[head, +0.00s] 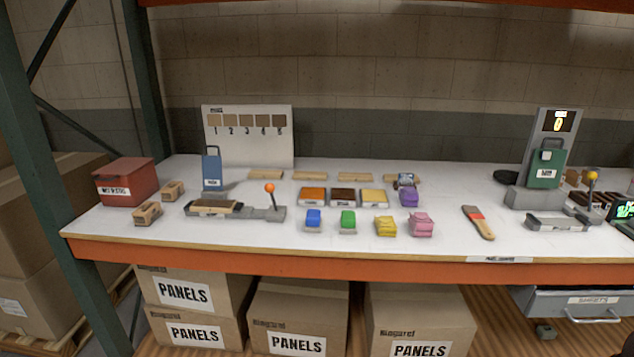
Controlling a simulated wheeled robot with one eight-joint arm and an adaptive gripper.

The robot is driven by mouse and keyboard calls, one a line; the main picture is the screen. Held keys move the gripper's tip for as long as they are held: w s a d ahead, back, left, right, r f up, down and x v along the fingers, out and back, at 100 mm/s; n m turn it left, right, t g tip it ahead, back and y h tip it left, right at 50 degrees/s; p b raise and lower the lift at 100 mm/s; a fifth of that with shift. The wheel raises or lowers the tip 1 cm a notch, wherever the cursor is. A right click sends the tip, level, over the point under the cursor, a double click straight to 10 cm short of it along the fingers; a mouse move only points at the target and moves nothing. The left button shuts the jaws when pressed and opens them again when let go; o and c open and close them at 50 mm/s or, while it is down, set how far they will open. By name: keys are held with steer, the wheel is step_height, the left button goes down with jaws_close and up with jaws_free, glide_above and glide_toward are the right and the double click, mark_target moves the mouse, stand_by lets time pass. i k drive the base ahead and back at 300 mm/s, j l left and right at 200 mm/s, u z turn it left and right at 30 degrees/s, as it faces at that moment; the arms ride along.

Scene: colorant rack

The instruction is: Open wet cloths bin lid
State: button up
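A red bin (126,183) stands at the left end of the white-topped bench (270,240). Its white front label looks like "wet cloths", though the letters are small. A flat red lid appears to cover its top, and no opening shows. My gripper is not in view, and no part of my arm shows near the bin.
Coloured blocks (347,220), a brush (478,222) and a display stand (553,150) are further right. A green rack post (45,170) rises at left.

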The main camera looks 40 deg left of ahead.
mark_target(124, 165)
steer(key=u, duration=2.75)
